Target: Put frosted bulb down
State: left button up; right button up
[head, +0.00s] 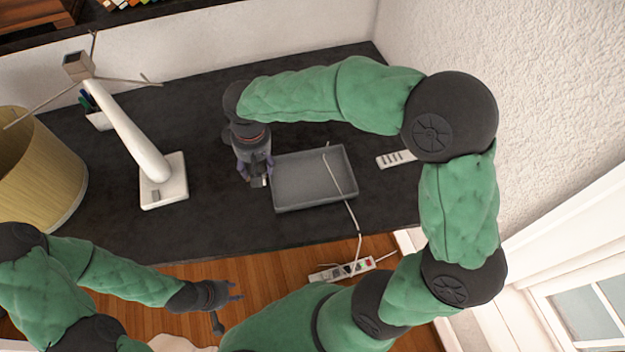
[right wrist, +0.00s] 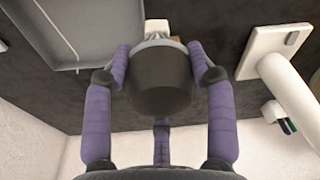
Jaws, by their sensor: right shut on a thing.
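My right gripper (head: 258,172) points down just above the dark desk, beside the left edge of the grey tray. It is shut on the frosted bulb, whose small pale end (head: 258,182) shows between the fingertips. In the right wrist view the fingers press a dark round body (right wrist: 160,82) with a pale rim, with a whitish part beyond it; I take this to be the bulb seen end-on. Whether it touches the desk I cannot tell. My left gripper (head: 230,305) is open and empty, low in front of the desk, over the floor.
The grey tray (head: 285,199) looks empty, with a white cable lying across it. A white desk lamp (head: 165,195) stands left of the right gripper, with a tan shade (head: 40,170) farther left. A power strip (head: 342,271) lies below. Bare desk (head: 215,215) lies between lamp and tray.

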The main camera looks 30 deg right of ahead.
jog(key=shift+s+a+r, duration=0.1)
jog(key=shift+s+a, duration=0.05)
jog(key=shift+s, duration=0.15)
jog(key=shift+d, duration=0.25)
jog(key=shift+w+d+f+b, duration=0.35)
jog(key=shift+d+f+b, duration=0.55)
jog(key=shift+d+f, duration=1.25)
jog(key=shift+w+d+f+b, duration=0.35)
jog(key=shift+d+f+b, duration=0.6)
jog(key=shift+d+f, duration=1.2)
jog(key=shift+w+d+f+b, duration=0.35)
jog(key=shift+d+f+b, duration=0.55)
jog(key=shift+d+f, duration=1.2)
jog(key=shift+f, duration=0.1)
jog(key=o, duration=1.1)
